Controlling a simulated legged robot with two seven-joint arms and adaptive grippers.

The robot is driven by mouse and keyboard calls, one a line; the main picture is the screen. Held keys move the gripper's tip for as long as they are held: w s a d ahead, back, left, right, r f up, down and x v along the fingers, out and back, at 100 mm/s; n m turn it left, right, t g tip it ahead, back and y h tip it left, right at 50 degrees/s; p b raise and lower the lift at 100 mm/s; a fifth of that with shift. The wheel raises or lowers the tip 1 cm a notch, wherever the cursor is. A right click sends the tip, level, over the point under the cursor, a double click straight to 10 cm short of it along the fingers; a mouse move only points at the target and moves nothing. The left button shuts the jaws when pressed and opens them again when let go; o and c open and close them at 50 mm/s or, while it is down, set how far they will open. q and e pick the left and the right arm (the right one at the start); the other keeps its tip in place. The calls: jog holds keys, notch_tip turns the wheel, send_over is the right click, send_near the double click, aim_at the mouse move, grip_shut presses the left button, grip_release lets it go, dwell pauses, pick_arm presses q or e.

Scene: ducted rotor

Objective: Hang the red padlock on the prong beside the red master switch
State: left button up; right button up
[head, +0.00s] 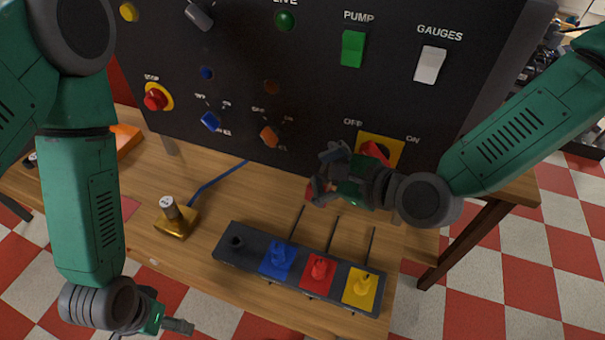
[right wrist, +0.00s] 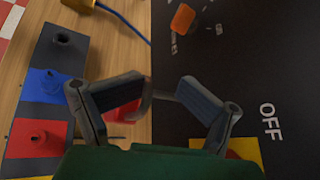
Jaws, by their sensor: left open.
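The red master switch (head: 374,152) sits on a yellow plate (head: 394,150) low on the black panel, between OFF and ON labels. My right gripper (head: 322,178) is close in front of the panel, just left of the switch. The padlock's red body shows partly in the head view (head: 309,191); the fingers hide the rest. The prong cannot be made out. My left gripper (head: 178,326) is open and empty at the lower left, near the table's front edge.
A dark rack (head: 225,255) on the table bears blue (head: 277,258), red (head: 319,270) and yellow (head: 361,287) pieces, with thin rods behind it. A brass-coloured device (head: 176,222) with a blue cable stands to its left. Panel knobs (head: 268,136) project left of my right gripper.

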jog(key=o, duration=0.7)
jog(key=shift+w+d+r+t, duration=0.1)
jog(key=shift+w+d+t, duration=0.3)
jog(key=shift+w+d, duration=0.65)
jog(key=shift+c, duration=0.2)
jog(key=shift+o, duration=1)
jog(key=shift+w+d, duration=0.2)
jog(key=shift+d, duration=0.5)
pick_arm(q)
jog(key=shift+w+d+r, duration=0.15)
jog(key=shift+w+d, duration=0.05)
jog(key=shift+d, duration=0.35)
jog(key=shift+w+d+r, duration=0.1)
jog(key=shift+w+d, duration=0.05)
jog(key=shift+d, duration=0.35)
pick_arm(e)
jog(key=shift+s+a+f, duration=0.15)
jog(key=shift+a+f, duration=0.1)
jog(key=shift+a, duration=0.45)
